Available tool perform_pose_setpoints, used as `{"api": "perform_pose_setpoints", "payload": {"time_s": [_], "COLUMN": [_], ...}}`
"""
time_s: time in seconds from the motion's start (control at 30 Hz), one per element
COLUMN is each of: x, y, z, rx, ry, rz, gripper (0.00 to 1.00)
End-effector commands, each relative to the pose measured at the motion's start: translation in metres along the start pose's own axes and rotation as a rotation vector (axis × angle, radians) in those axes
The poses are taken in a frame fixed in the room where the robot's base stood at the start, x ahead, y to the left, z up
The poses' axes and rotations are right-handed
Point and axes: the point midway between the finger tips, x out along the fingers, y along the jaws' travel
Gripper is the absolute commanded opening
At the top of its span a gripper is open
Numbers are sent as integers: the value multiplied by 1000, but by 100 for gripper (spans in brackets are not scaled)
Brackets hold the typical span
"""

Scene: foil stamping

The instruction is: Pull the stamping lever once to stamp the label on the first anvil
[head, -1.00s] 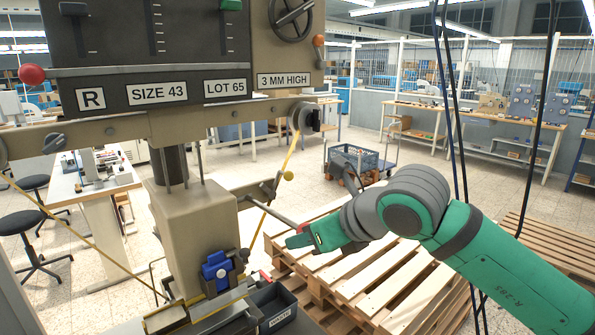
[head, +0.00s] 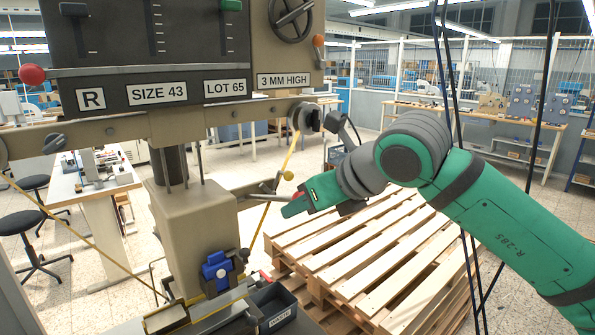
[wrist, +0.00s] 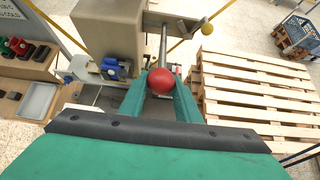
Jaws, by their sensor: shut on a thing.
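The stamping lever is a thin metal rod (wrist: 163,45) with a red ball knob (wrist: 163,81). It juts from the right side of the beige press (head: 195,225). My gripper (head: 293,209) is shut on the red knob, which shows between its two green fingers in the wrist view. In the head view, the fingers hide most of the knob. The blue clamp (head: 218,271) sits at the press's foot, beside a yellow-edged metal bed (head: 190,318). I cannot make out the first anvil or the label on it.
A dark waste bin (head: 275,308) stands right of the press bed. Wooden pallets (head: 370,250) lie below my arm. A yellow foil band (head: 270,205) with a yellow ball (head: 288,175) runs close to the lever. Dark cables (head: 455,100) hang near my arm.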

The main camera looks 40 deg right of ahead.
Motion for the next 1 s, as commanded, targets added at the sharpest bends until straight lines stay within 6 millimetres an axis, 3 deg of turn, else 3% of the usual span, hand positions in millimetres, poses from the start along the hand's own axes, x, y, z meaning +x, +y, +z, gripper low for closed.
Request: {"api": "perform_pose_setpoints", "payload": {"time_s": [0.77,1.0], "x": [-13,-16], "y": [0,0], "z": [45,67], "rx": [0,0], "ry": [-3,-4], "rz": [-1,-1], "gripper": [1,1]}}
